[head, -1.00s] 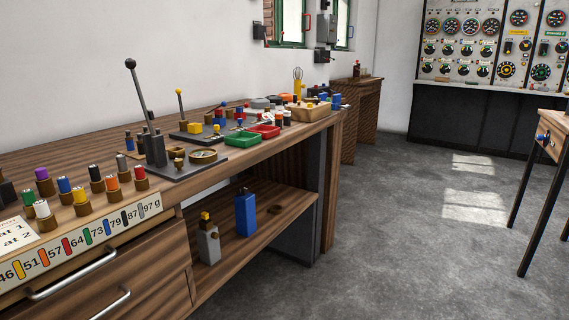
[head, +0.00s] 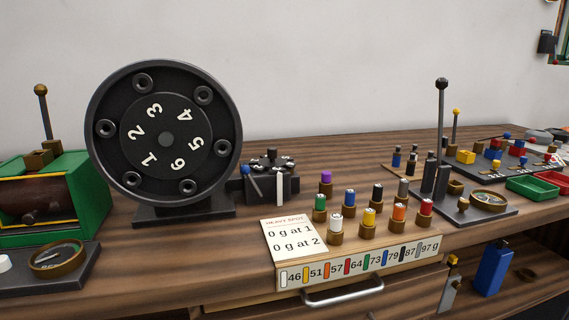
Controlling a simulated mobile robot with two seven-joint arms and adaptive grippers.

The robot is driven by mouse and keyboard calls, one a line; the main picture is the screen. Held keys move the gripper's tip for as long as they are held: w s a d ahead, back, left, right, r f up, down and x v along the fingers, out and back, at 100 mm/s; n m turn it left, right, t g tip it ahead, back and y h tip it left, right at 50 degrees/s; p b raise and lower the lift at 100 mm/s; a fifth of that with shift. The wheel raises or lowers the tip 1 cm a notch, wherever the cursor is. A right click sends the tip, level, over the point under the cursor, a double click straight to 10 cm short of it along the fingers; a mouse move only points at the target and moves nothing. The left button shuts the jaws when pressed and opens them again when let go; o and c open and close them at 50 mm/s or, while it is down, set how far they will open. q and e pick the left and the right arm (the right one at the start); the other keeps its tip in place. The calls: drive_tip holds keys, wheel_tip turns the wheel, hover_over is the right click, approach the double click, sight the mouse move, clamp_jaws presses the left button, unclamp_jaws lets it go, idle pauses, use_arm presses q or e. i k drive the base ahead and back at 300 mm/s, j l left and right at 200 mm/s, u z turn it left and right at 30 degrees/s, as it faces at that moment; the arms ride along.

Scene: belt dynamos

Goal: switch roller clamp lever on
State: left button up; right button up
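No part in view is labelled as the roller clamp, so I cannot tell which lever is its own. A tall lever with a black ball (head: 441,84) stands nearly upright on a dark base plate at the right. A shorter lever with a yellow ball (head: 456,113) stands just behind it. A third lever with a brown ball (head: 40,90) rises behind a green box (head: 90,185) holding a dark brown roller (head: 38,193) at the left edge. Neither of my grippers is in view.
A large black numbered wheel (head: 165,138) stands on the wooden bench. A small dark knobbed block (head: 270,175) is beside it. A rack (head: 360,262) of several colored weights sits at the front edge, above a drawer handle (head: 342,292). Green and red trays (head: 532,188) lie at the right.

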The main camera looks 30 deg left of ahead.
sight(244, 170)
drive_tip(key=l+u, duration=0.1)
drive_tip(key=u, duration=1.05)
